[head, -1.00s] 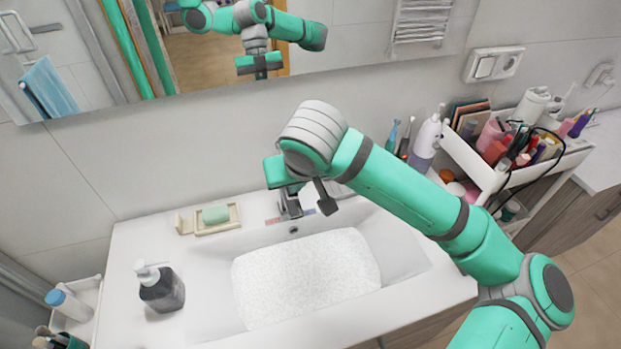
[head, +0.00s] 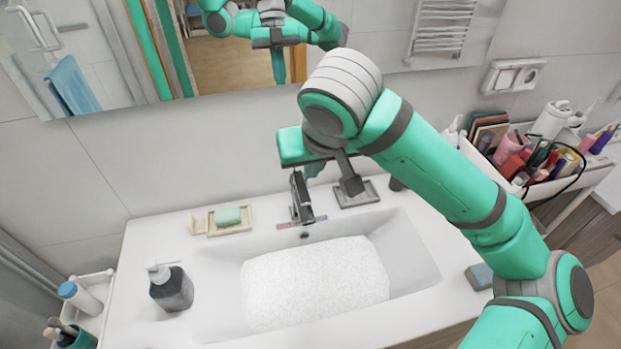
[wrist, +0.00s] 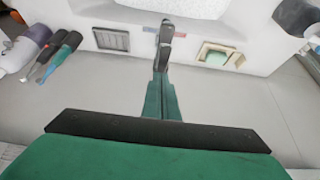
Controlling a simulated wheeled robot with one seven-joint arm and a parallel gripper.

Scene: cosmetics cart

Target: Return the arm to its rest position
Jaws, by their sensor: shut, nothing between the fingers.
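My gripper (head: 313,171) hangs fingers-down at the back of the sink, behind the faucet and in front of the wall. Its green fingers show pressed together and empty in the wrist view (wrist: 161,92). My arm reaches in from the lower right, and its elbow-like grey joint is high in the head view. The fingertips are partly hidden there by the wrist and faucet. The mirror (head: 330,62) reflects part of the arm.
The dark faucet (head: 302,200) stands close to my gripper. A soap dish (head: 240,228) with green soap (head: 227,216) and a dark dispenser (head: 172,289) are to the left. A sponge (head: 479,277) lies right of the basin. A loaded cart (head: 560,190) stands at the right.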

